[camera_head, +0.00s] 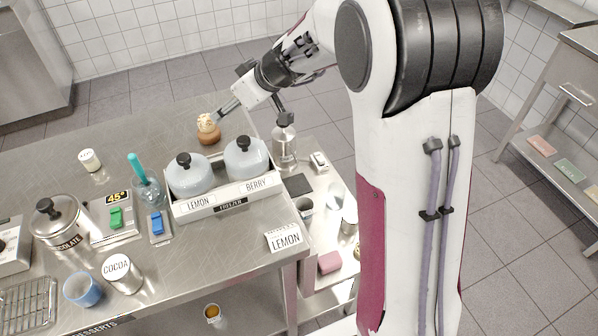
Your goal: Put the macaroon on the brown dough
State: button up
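A pale cream, rough-topped lump that looks like the macaroon (206,123) sits on top of a round brown lump, which looks like the brown dough (209,137). They stand on the steel counter near its far edge, behind the grey lidded pots. My gripper (222,113) reaches down from the upper right, with its tip right beside the macaroon. I cannot tell whether the fingers touch the macaroon or how far apart they are.
Two grey lidded pots (190,178) stand in a white labelled holder (228,203) just in front. A small white-labelled jar (89,160) and a glass with a teal utensil (147,188) stand to the left. The counter (150,125) around the dough is mostly clear on its left.

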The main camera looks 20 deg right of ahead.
jog(key=s+r+m+g+h, duration=0.15)
jog(key=s+r, duration=0.25)
jog(key=s, duration=1)
jog(key=s+r+m+h, duration=0.15)
jog(key=s+r, duration=0.25)
jog(key=s, duration=0.9)
jog(key=s+d+f+m+h, duration=0.2)
jog(key=s+d+m, duration=0.2)
jog(key=s, duration=0.7)
jog(key=shift+d+f, duration=0.15)
jog(key=shift+d, duration=0.45)
